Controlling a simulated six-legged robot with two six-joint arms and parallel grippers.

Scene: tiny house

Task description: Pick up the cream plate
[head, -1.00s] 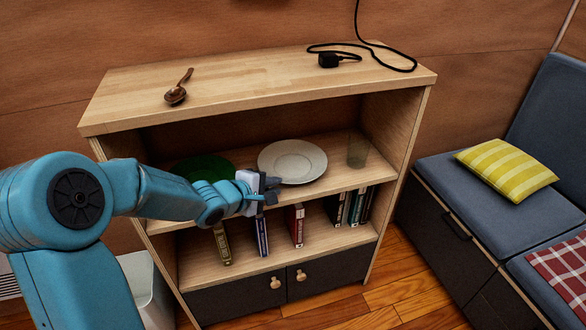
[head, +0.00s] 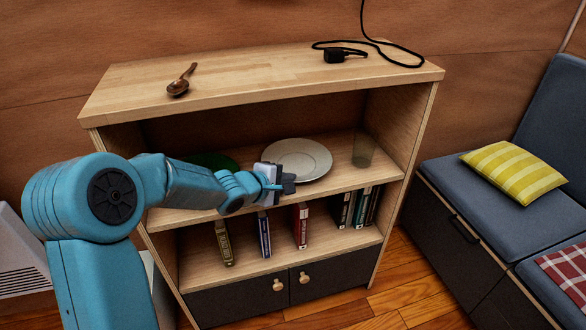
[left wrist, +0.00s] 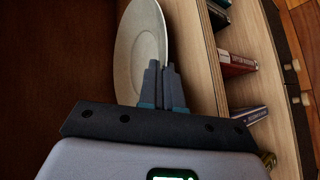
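The cream plate (head: 298,156) lies on the upper shelf of the wooden bookcase, right of the green plate (head: 212,161). My left gripper (head: 286,184) is at its front left rim. In the left wrist view the two fingers (left wrist: 163,84) are close together, with the rim of the cream plate (left wrist: 137,52) running in between them. They look shut on the rim; the exact contact is partly hidden by the fingers. The plate still appears to lie on the shelf. My right gripper does not show.
A clear glass (head: 363,150) stands close to the right of the plate. The bookcase (head: 250,91) has a top board above the plate, with a wooden spoon (head: 179,85) and a black plug with cord (head: 345,55). Several books (head: 302,226) stand on the shelf below.

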